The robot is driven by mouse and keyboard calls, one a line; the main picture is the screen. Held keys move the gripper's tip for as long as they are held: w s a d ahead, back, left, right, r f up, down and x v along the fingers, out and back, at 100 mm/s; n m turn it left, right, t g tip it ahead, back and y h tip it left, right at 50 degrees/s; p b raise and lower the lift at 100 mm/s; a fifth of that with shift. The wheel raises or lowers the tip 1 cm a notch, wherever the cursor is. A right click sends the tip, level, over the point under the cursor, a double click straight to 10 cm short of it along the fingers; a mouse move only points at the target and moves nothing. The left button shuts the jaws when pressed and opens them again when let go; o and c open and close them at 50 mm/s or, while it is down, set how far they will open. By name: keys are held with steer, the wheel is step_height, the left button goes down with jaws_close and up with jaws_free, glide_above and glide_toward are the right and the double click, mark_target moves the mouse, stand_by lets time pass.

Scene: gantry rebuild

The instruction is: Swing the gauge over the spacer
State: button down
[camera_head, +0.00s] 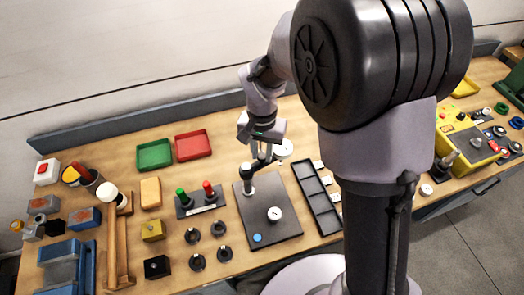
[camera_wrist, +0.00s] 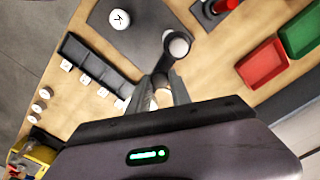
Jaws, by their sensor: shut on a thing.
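A dark base plate (camera_head: 285,190) lies on the bench and carries a post (camera_head: 247,182) with a swing arm. The arm's pale round gauge (camera_head: 284,150) sticks out past the plate's back edge. The spacer, a white cylinder marked K (camera_head: 274,214), stands on the plate's front part; it also shows in the wrist view (camera_wrist: 119,19). My gripper (camera_head: 262,154) is at the swing arm, behind the post. In the wrist view my gripper (camera_wrist: 162,92) is shut on the arm's outer part, with a pale piece between the fingers. The fingers partly hide the grip.
A blue dot (camera_head: 257,238) marks the plate's front left. A black slotted tray (camera_head: 317,199) lies right of the plate. A stand with green and red knobs (camera_head: 200,203) is at left. Green (camera_head: 154,154) and red (camera_head: 193,145) trays lie behind. The plate's middle is clear.

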stand_by(0.7)
steer(key=s+a+m+b, duration=0.1)
steer(key=s+m+b, duration=0.5)
steer(key=m, duration=1)
steer(key=shift+s+b, duration=0.25)
steer(key=shift+b, duration=1.6)
steer(key=c, duration=1.2)
jaws_free()
steer(key=shift+a, duration=0.1)
steer(key=shift+o, duration=0.2)
steer(key=shift+r, duration=0.1)
